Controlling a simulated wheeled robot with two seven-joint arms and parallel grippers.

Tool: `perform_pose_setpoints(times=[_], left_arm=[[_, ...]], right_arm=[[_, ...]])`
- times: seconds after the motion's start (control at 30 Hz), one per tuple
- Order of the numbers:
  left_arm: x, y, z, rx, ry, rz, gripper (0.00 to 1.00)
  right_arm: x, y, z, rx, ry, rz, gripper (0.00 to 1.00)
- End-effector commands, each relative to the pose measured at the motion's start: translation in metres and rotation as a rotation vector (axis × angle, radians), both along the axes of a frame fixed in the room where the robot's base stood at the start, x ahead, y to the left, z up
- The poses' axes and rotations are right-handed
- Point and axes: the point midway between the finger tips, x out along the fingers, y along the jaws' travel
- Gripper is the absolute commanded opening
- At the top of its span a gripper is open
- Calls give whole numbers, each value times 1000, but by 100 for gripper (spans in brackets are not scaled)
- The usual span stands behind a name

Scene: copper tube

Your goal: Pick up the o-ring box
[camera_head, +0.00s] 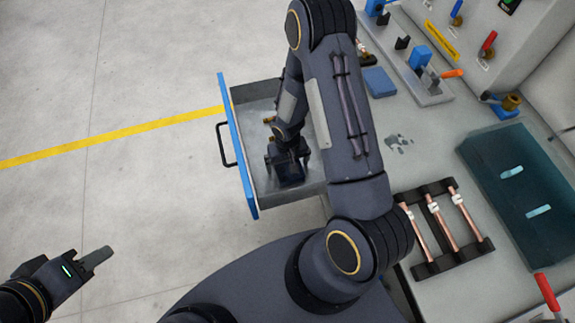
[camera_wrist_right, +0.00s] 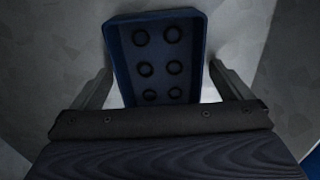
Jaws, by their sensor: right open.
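The o-ring box (camera_wrist_right: 158,52) is a dark blue open tray with several black rings in it. It lies on the grey floor of the open drawer (camera_head: 245,97). My right gripper (camera_wrist_right: 160,70) is open, with one finger on each side of the near part of the box and visible gaps. In the head view my right gripper (camera_head: 286,158) is down inside the drawer, and the box (camera_head: 290,177) shows as a dark shape, partly hidden by it. My left gripper (camera_head: 97,259) is at the lower left over the floor, away from the drawer; its finger opening cannot be made out.
The drawer has a blue front (camera_head: 238,150) and a black handle (camera_head: 224,144). On the bench to the right are a black rack (camera_head: 437,269) with copper tubes, a teal bin (camera_head: 488,158) and a blue block (camera_head: 379,82). The floor at left is clear.

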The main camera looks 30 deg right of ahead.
Motion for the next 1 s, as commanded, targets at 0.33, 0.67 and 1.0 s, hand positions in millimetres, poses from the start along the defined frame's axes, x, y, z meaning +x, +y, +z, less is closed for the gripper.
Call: perform_pose_setpoints(times=[0.33, 0.67, 1.0], left_arm=[[0, 0, 0, 0, 0, 0, 36], [0, 0, 0, 0, 0, 0, 36], [0, 0, -4, 0, 0, 0, 36]], right_arm=[[0, 0, 0, 0, 0, 0, 69], [0, 0, 1, 0, 0, 0, 49], [1, 0, 27, 0, -4, -1, 49]])
